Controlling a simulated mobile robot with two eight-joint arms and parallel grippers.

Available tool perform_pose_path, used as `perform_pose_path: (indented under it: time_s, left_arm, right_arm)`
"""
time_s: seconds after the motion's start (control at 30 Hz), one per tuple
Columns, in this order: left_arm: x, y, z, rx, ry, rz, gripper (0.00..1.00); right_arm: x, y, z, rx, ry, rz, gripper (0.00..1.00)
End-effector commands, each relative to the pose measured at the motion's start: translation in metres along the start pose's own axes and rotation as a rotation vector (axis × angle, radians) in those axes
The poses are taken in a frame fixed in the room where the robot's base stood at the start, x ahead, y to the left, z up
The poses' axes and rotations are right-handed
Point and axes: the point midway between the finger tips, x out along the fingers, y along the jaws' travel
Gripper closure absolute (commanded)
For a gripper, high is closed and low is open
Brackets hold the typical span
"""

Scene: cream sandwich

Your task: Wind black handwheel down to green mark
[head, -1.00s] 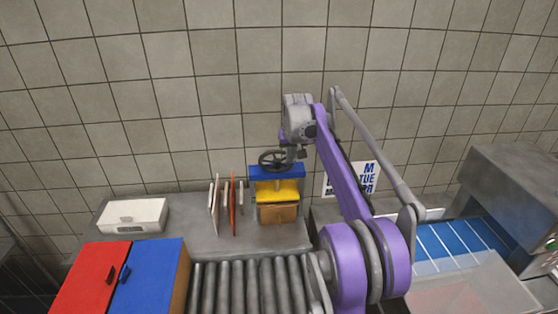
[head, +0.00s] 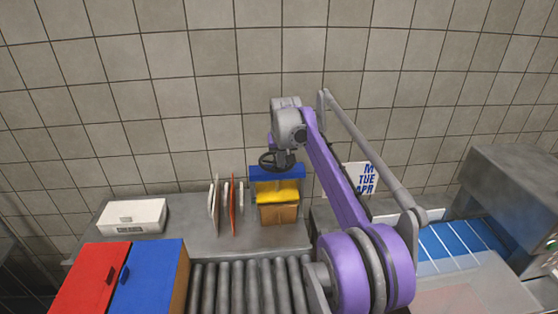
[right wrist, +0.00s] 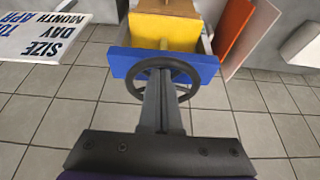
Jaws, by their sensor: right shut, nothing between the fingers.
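The black handwheel (head: 265,163) sits level on top of a small press with a blue top plate (head: 288,173). Below it are a yellow plate (head: 278,192) and a brown block (head: 279,213). My right gripper (head: 285,165) points down over the wheel's right part and hides some of it. In the right wrist view, the shut, empty fingers (right wrist: 162,80) reach over the handwheel (right wrist: 192,76), across the middle of its ring. I cannot tell whether they touch it. The blue plate (right wrist: 120,63) shows behind. No green mark is visible. My left gripper is not in view.
Upright white and orange boards (head: 233,208) stand left of the press. A white box (head: 130,215) and red (head: 92,275) and blue (head: 148,275) lids lie further left. Rollers (head: 240,285) run in front. A lettered sign (head: 361,177) is at right.

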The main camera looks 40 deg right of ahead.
Motion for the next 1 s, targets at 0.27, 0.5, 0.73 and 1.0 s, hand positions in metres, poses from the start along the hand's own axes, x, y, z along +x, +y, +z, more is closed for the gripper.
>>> perform_pose_path:
  time_s: [0.27, 0.5, 0.73, 1.0]
  left_arm:
    - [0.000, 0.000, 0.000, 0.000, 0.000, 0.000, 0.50]
    - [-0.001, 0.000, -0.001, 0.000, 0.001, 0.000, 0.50]
    - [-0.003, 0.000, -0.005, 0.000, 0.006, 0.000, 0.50]
    - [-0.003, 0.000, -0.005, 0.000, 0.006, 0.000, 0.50]
  right_arm:
    - [-0.001, -0.004, 0.001, 0.001, 0.000, 0.000, 1.00]
    - [-0.001, -0.007, 0.000, 0.001, 0.000, 0.000, 1.00]
    - [0.000, -0.022, -0.002, 0.000, 0.001, -0.002, 1.00]
    - [0.001, -0.025, -0.002, 0.001, 0.000, 0.000, 1.00]
